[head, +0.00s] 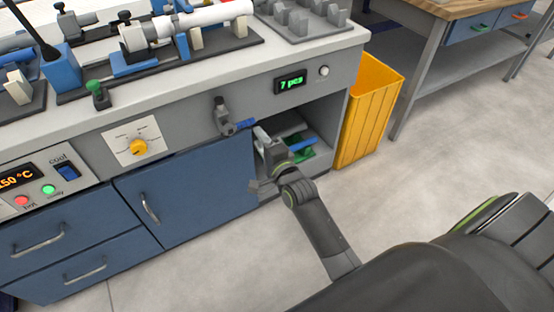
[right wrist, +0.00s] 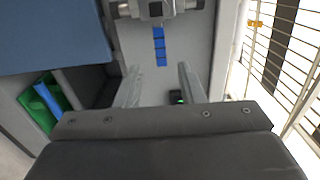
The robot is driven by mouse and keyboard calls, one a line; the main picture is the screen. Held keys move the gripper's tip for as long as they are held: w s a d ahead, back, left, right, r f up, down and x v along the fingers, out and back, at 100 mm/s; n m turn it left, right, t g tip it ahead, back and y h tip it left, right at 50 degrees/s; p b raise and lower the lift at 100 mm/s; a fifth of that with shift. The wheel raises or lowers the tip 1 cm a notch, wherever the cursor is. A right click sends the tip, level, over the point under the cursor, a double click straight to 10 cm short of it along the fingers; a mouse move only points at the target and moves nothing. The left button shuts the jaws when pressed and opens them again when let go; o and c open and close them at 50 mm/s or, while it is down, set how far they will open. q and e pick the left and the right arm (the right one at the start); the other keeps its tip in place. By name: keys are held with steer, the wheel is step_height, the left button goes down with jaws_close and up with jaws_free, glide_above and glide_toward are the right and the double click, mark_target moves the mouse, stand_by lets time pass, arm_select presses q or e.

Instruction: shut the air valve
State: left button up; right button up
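The air valve (head: 222,112) is a small grey fitting on the bench's front panel, with a blue lever (head: 240,126) pointing right in the head view. In the right wrist view the valve body (right wrist: 156,9) is at the top edge, and its blue lever (right wrist: 160,46) extends down toward the gap between my fingers. My right gripper (head: 258,158) is just right of and below the lever, in front of the open shelf. In the right wrist view my right gripper (right wrist: 158,76) is open and empty, its fingers apart from the lever. My left gripper is out of view.
A blue cabinet door (head: 185,190) is below the valve. The open shelf (head: 324,160) holds pipes and a green item. A yellow bin (head: 366,110) stands right of the bench. An orange knob (head: 138,146) is left of the valve.

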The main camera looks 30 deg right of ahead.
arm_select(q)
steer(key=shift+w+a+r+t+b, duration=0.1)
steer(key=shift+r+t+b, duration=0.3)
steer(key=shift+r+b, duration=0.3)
arm_select(e)
steer(key=s, duration=0.9)
steer(key=shift+d, duration=0.15)
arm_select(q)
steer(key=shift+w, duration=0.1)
